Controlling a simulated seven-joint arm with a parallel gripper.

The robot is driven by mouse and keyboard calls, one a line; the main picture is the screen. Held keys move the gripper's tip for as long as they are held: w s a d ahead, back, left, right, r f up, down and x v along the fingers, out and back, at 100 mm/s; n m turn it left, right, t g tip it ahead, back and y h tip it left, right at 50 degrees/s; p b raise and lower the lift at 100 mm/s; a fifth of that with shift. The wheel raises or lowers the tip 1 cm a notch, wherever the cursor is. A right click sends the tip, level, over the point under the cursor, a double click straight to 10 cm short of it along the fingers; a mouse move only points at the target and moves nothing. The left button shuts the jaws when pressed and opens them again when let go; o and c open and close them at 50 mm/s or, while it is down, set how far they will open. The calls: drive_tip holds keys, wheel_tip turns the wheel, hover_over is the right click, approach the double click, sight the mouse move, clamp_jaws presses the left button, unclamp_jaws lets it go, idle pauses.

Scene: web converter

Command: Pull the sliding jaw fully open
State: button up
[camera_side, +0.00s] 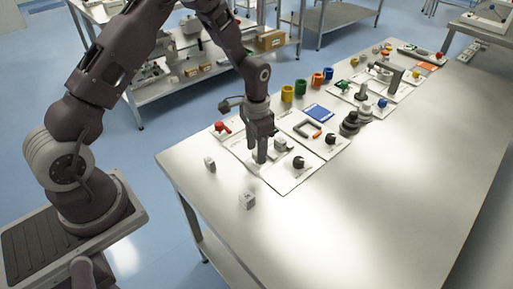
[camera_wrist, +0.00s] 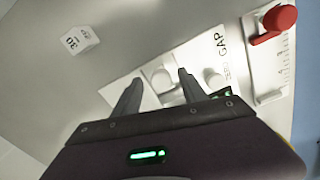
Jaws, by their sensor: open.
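My gripper (camera_wrist: 160,77) is open, pointing down over this panel. A pale rounded part (camera_wrist: 162,80) shows between its two fingers, with no clear contact. A second pale knob (camera_wrist: 213,79) stands just right of the right finger. I cannot tell which part is the sliding jaw. In the side view my gripper (camera_side: 261,155) is beside a light grey block (camera_side: 281,143) and hides part of the board.
A red lever (camera_wrist: 279,18) on a scale plate stands at the right in the wrist view. A black knob (camera_side: 298,162) is on the board. Small blocks (camera_side: 210,163) and (camera_side: 247,199) lie nearby. Several coloured cups stand behind. The table's front right is clear.

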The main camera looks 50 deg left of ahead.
wheel_tip(320, 180, up, 7)
drive_tip(key=shift+r, duration=0.1)
idle(0.3)
drive_tip(key=s+d+r+n+t, duration=0.1)
drive_tip(key=s+r, duration=0.4)
drive_tip(key=r, duration=0.3)
drive_tip(key=s+d+r+t, duration=0.2)
drive_tip(key=s+r, duration=0.3)
drive_tip(key=r, duration=0.4)
drive_tip(key=s+r+n+t, duration=0.1)
drive_tip(key=s+r, duration=0.1)
drive_tip(key=s, duration=0.6)
drive_tip(key=s+d+r+n+t, duration=0.1)
drive_tip(key=s+r, duration=0.1)
drive_tip(key=s, duration=0.6)
drive_tip(key=shift+d+t, duration=0.3)
